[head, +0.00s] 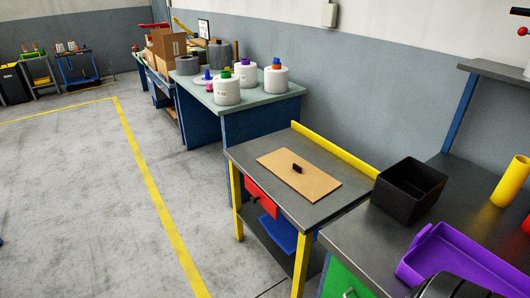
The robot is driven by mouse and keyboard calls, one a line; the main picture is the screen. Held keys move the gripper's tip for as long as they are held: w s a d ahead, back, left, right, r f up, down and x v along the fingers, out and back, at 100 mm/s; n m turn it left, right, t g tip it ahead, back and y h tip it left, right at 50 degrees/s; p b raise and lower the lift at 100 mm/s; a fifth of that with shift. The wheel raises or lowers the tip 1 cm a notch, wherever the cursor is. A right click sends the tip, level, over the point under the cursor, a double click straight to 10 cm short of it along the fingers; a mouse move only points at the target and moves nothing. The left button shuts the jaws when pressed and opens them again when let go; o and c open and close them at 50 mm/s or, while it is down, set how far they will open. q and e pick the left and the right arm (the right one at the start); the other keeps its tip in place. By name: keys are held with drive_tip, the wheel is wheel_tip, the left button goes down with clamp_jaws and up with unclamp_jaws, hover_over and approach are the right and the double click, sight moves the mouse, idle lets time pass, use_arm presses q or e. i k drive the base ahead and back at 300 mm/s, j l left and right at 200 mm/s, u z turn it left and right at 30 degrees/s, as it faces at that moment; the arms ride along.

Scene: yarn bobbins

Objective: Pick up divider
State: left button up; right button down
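A flat tan rectangular board (275,162), which looks like the divider, lies on the grey top of a small workbench (350,188) with yellow legs. A small black piece (297,169) sits near the middle of the board. Nothing is holding the board. Neither of my grippers shows in the head view. A dark rounded shape is cut off at the bottom right edge, and I cannot tell what it is.
A black open bin (410,190), a purple tray (460,262) and a yellow cylinder (511,182) stand on the right bench. White bobbins (227,91) and cardboard boxes (166,46) stand on benches behind. Open floor (90,200) lies at left.

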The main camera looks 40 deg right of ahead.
sight(312, 183)
drive_tip(key=i, duration=2.4)
drive_tip(key=i+z, duration=0.15)
drive_tip(key=z, duration=0.35)
drive_tip(key=i+z, duration=0.15)
drive_tip(key=z, duration=0.3)
drive_tip(key=i+j+z, duration=0.1)
drive_tip(key=z, duration=0.4)
drive_tip(key=j+z, duration=0.2)
drive_tip(key=z, duration=0.3)
drive_tip(key=i+j, duration=0.05)
